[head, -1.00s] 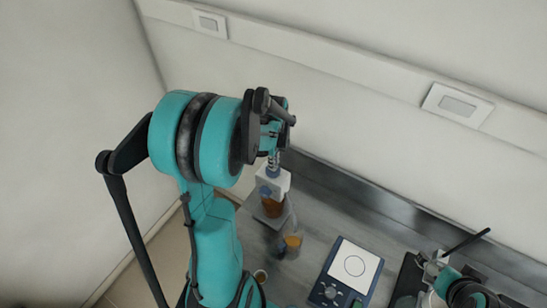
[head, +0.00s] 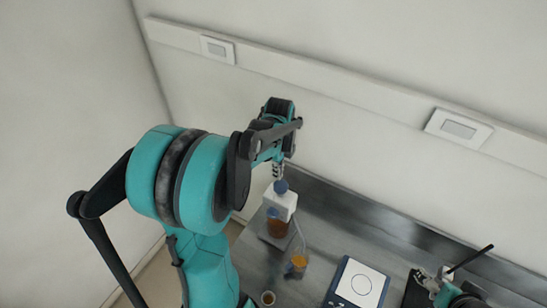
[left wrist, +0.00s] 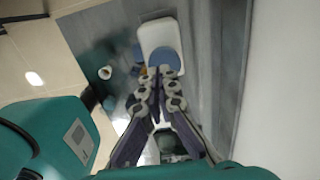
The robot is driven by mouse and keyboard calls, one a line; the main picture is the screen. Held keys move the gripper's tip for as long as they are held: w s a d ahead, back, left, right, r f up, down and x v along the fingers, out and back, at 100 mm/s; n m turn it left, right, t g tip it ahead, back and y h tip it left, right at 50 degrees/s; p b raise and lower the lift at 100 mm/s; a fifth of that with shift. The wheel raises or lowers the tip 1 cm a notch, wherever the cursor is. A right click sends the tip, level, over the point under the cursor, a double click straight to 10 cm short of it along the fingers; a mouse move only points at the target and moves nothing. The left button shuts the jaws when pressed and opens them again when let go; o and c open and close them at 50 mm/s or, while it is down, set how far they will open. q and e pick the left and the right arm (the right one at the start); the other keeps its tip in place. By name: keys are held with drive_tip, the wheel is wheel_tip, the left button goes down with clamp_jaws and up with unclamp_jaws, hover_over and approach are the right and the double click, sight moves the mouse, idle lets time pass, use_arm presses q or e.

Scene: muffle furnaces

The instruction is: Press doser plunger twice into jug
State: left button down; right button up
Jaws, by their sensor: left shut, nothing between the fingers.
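The doser (head: 283,203) has a white head with a blue plunger cap (head: 281,186) on an amber bottle (head: 277,229). It stands upright on the bench. My left gripper (head: 278,173) is shut and empty, pointing down just over the plunger cap. In the left wrist view its fingertips (left wrist: 165,72) overlap the edge of the blue cap (left wrist: 165,58) on the white doser head (left wrist: 158,33); I cannot tell whether they touch. The clear jug (head: 298,264) with orange liquid stands beside the doser, to its front right. My right gripper (head: 432,281) is at the lower right, its fingers unclear.
A small cup (head: 267,298) stands in front of the jug. A blue device with a white round-marked plate (head: 361,285) lies to the right. A dark object (head: 415,290) is near my right gripper. The wall closes off the back of the bench.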

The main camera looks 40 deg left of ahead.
use_arm(q)
wheel_tip(320, 180, up, 7)
drive_tip(key=d, duration=0.1)
drive_tip(key=shift+w+f, duration=0.2)
drive_tip(key=shift+w, duration=0.25)
use_arm(e)
drive_tip(key=shift+w+d+f, duration=0.45)
drive_tip(key=shift+d, duration=0.15)
use_arm(q)
drive_tip(key=shift+s, duration=0.1)
use_arm(e)
drive_tip(key=shift+s+a, duration=0.1)
drive_tip(key=shift+a, duration=0.05)
